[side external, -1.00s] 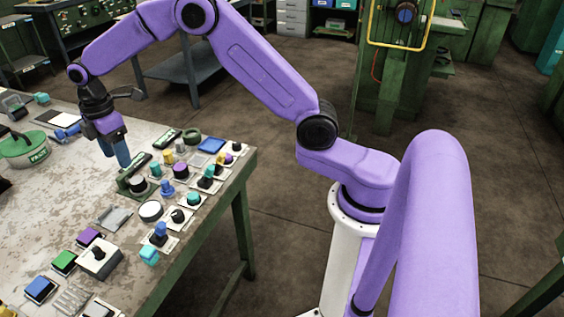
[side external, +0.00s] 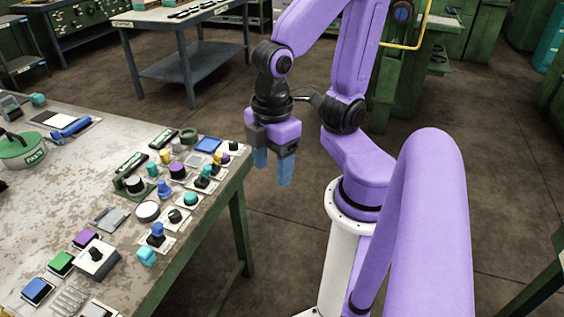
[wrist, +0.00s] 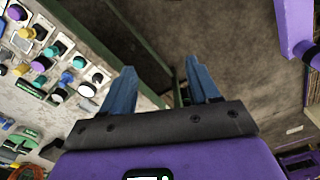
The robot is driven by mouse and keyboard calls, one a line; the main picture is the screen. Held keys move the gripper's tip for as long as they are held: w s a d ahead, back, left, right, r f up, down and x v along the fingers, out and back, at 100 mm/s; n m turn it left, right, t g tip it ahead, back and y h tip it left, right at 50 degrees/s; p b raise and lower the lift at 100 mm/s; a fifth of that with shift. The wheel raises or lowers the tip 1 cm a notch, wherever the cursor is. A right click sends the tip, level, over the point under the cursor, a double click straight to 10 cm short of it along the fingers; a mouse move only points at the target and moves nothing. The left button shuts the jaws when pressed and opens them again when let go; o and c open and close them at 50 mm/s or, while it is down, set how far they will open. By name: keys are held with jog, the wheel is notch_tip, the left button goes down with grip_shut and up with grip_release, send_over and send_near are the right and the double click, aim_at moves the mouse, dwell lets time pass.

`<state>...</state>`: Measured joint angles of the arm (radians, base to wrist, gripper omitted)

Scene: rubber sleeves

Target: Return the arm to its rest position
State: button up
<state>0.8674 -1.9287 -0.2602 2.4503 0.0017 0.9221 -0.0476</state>
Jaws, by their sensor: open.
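My gripper (side external: 272,168) hangs beyond the right edge of the worktable in the side external view, with its blue fingers pointing down over the floor. The fingers are apart and nothing is between them. In the wrist view my gripper (wrist: 160,88) also shows open and empty, with the floor and a green table leg behind it. My arm is folded back close to its white base column, and the gripper touches nothing.
The worktable (side external: 75,195) on the left carries several sleeves, knobs and small coloured blocks on plates near its right edge. A grey-blue side table (side external: 190,60) stands behind. Open floor (side external: 285,245) lies below my gripper.

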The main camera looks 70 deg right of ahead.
jog(key=shift+s+d+f, duration=0.25)
jog(key=shift+s+d, duration=0.3)
jog(key=shift+s, duration=0.25)
